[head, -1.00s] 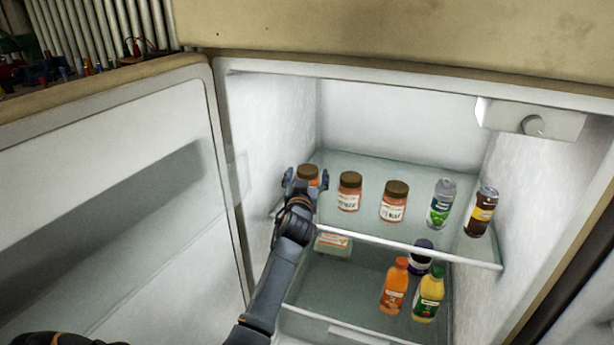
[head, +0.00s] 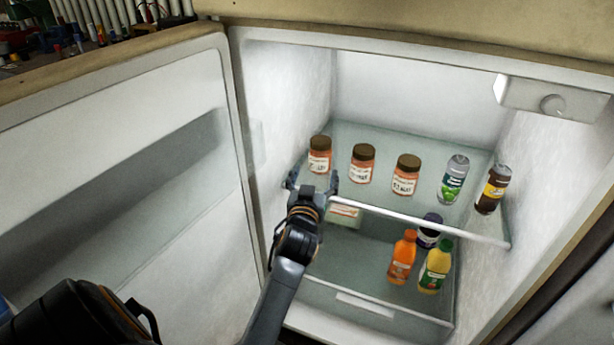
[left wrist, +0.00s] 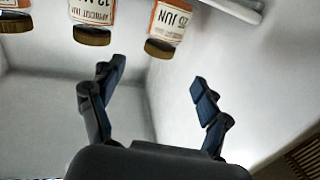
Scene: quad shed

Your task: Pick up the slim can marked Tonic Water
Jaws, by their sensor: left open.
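My left gripper (head: 312,184) is open and empty at the shelf's front left, just in front of the leftmost jar and well left of both cans. Its spread fingers also show in the left wrist view (left wrist: 158,88), with no can between or near them. My right gripper is not in view.
Several brown-lidded jars, including the leftmost jar (head: 319,157), middle jar (head: 362,165) and right jar (head: 405,176), stand left of the cans. Below are an orange bottle (head: 402,258), a yellow bottle (head: 435,268) and a dark-lidded jar (head: 429,232). The fridge door (head: 120,170) stands open at left.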

